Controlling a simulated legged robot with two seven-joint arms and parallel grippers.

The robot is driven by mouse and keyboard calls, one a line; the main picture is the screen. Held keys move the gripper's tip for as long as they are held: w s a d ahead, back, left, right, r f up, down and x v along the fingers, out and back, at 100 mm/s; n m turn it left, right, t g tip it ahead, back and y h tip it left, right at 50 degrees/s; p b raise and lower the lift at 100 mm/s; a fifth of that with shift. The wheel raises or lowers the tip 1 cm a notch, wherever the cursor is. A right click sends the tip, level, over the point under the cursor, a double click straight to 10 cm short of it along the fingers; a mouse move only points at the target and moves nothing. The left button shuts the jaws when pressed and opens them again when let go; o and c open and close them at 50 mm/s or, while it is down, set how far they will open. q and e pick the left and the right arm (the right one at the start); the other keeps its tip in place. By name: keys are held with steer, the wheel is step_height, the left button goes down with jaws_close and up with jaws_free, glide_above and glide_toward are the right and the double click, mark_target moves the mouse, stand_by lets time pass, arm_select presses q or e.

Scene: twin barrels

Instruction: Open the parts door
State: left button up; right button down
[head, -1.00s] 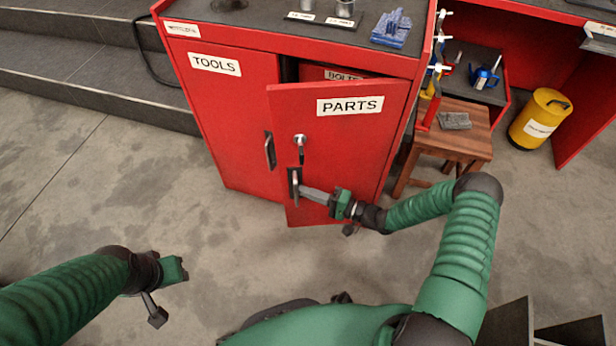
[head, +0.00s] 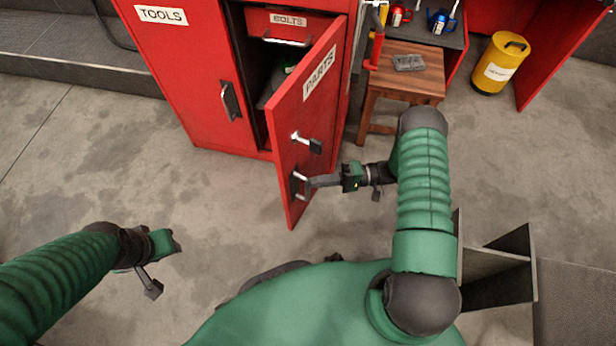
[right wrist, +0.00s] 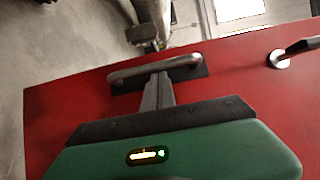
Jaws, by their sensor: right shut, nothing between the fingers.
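The red parts door (head: 312,115) stands partly open, swung out from its right side. Its bar handle (head: 299,186) is low on the door's free edge and also shows in the right wrist view (right wrist: 185,62). My right gripper (head: 311,184) is shut, with its fingertips at the handle; whether they hook behind the bar is unclear. It also shows in the right wrist view (right wrist: 159,82).
The red cabinet (head: 180,80) has a closed tools door with its own handle (head: 230,100). A bolts drawer (head: 287,24) shows inside the parts side. A wooden stool (head: 400,86) stands right of the door, with a yellow canister (head: 500,62) beyond. Floor before the door is clear.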

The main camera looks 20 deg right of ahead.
steer(key=s+v, duration=0.2)
steer(key=v, duration=0.8)
steer(key=shift+a, duration=0.15)
stand_by(1.0)
steer(key=p+v, duration=0.1)
steer(key=v, duration=0.6)
steer(key=shift+d, duration=0.25)
